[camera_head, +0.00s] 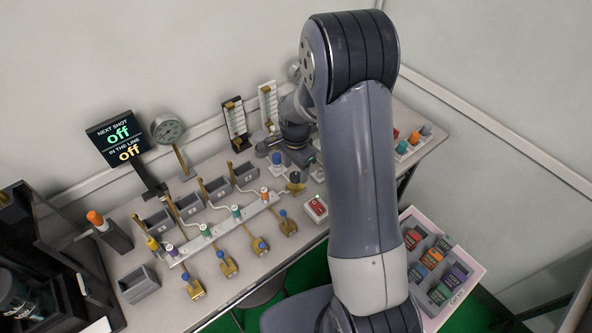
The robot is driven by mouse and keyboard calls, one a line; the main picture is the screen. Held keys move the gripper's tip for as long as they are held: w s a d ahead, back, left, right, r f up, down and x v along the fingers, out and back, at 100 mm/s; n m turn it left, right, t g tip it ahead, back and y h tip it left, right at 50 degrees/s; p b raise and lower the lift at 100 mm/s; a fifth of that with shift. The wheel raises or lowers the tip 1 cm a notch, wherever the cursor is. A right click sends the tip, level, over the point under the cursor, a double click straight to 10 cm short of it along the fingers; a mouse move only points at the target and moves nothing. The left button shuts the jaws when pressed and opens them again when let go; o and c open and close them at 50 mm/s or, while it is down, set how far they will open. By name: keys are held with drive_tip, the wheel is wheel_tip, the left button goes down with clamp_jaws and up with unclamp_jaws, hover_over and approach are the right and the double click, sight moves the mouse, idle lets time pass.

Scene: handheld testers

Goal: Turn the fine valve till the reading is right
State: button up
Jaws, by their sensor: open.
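A round dial gauge (167,128) stands on a post at the back of the bench; its needle is too small to read. A black display (120,139) beside it reads "NEXT SHOT off" and "IN THE LINE off". A pale manifold (222,227) carries several coloured knobs, with a dark round knob (295,176) at its right end. Several brass valves with blue tops, one of them here (227,263), stand in front. I cannot tell which is the fine valve. My gripper (287,162) is open above the bench, near the dark knob; its fingertips are hard to make out.
Grey bins (188,207) line the back of the manifold. A red switch box (316,208) sits right of it. Two upright scales (235,121) stand behind my wrist. A pink-rimmed crate (467,268) of coloured packs is at right. Dark equipment (45,265) fills the left end.

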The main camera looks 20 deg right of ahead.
drive_tip(key=shift+f, duration=1.15)
drive_tip(key=shift+c, duration=0.6)
